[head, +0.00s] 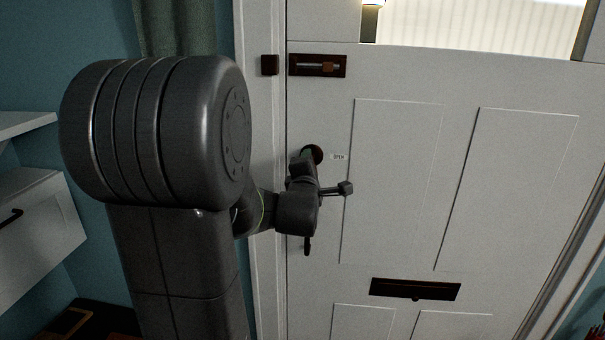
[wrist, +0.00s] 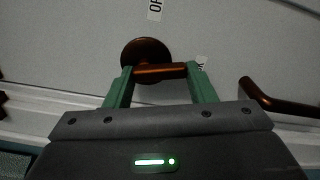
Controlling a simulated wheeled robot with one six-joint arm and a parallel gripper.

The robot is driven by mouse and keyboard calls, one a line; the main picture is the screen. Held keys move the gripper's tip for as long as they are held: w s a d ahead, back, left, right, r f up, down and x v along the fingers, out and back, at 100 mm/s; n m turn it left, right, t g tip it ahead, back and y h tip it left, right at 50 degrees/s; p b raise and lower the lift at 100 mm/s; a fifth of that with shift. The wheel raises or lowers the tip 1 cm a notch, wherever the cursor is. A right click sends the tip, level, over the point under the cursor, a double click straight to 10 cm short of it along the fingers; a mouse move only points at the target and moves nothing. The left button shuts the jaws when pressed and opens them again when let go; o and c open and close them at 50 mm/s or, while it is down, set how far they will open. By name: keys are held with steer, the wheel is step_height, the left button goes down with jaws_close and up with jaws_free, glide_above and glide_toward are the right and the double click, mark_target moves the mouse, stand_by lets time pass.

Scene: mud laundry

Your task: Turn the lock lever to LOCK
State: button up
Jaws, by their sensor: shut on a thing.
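The lock lever (wrist: 160,71) is a bronze bar on a round rose (wrist: 146,52). The rose also shows on the white door in the head view (head: 313,152), beside an OPEN label (head: 338,157). In the wrist view the bar lies across between the two green fingers of my gripper (wrist: 162,84), which is shut on it. The bar points right, toward a label ending in K (wrist: 202,63), partly hidden by the right finger. The OPEN label, cut off at the top (wrist: 155,9), is above the rose. In the head view my wrist hides the bar.
A bronze door handle (wrist: 275,101) is close to the right of my gripper in the wrist view. On the door are a slide bolt (head: 317,66) above and a mail slot (head: 415,290) below. A white drawer unit (head: 35,225) stands at the left.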

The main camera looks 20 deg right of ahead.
steer(key=shift+w+a+r+m+b, duration=0.15)
steer(key=shift+m+b, duration=0.25)
steer(key=shift+m, duration=0.4)
steer(key=shift+a+r+m+b, duration=0.1)
steer(key=shift+r+m+b, duration=0.2)
steer(key=shift+m, duration=0.5)
steer(key=o, duration=1)
steer(key=shift+f, duration=0.2)
steer(key=shift+s, duration=0.2)
